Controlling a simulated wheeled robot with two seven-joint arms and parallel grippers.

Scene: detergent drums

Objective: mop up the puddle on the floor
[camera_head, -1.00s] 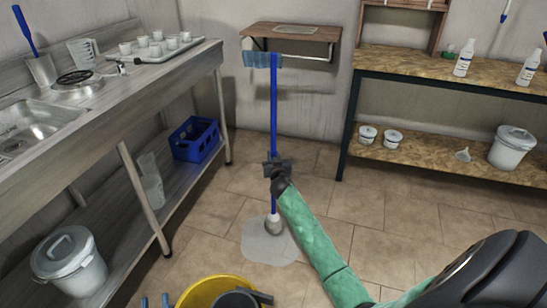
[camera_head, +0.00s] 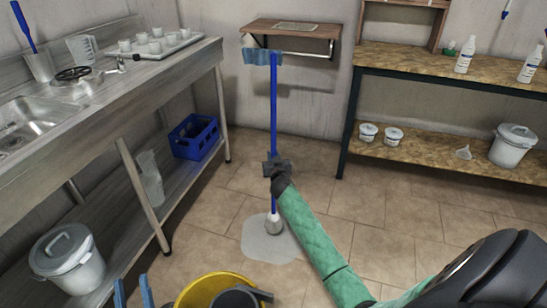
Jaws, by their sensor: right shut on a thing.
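The mop has a long blue handle (camera_head: 274,110) and a pale head (camera_head: 274,224). It stands upright, with its head at the far edge of the grey puddle (camera_head: 262,245) on the tiled floor. My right gripper (camera_head: 274,168) is shut around the lower part of the handle. Its green-sleeved arm comes in from the lower right. Two blue prongs, which look like the fingers of my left gripper (camera_head: 134,291), show apart at the bottom edge, with nothing between them. The rest of that gripper is out of frame. A yellow bucket (camera_head: 190,294) with a grey insert is cut off at the bottom.
A steel sink bench (camera_head: 150,90) stands at left, with a blue crate (camera_head: 193,138) and a lidded white bucket (camera_head: 68,262) on its lower shelf. A blue cloth (camera_head: 262,57) hangs at the wall shelf (camera_head: 295,33). A rack (camera_head: 440,75) stands at right. Floor right of the puddle is clear.

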